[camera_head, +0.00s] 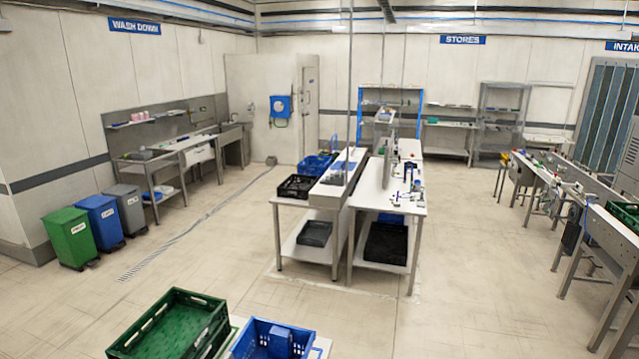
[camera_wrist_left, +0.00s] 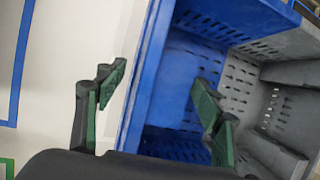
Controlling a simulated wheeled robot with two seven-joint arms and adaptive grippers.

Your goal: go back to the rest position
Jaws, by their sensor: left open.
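My left gripper (camera_wrist_left: 157,90) is open in the left wrist view, its two dark green-padded fingers apart with nothing held between them. One finger shows over a white surface (camera_wrist_left: 60,60), the other over the inside of a blue crate (camera_wrist_left: 142,85). The crate's side wall shows between the fingers; I cannot tell whether they touch it. Neither gripper shows in the head view, and my right gripper is in no view.
In the head view, a green crate (camera_head: 143,333) and a blue crate (camera_head: 250,335) stand at the bottom edge. A grey slotted crate (camera_wrist_left: 288,55) adjoins the blue one in the wrist view. Workbenches (camera_head: 412,205) stand mid-room. Green, blue and grey bins (camera_head: 70,238) stand left. The floor between is clear.

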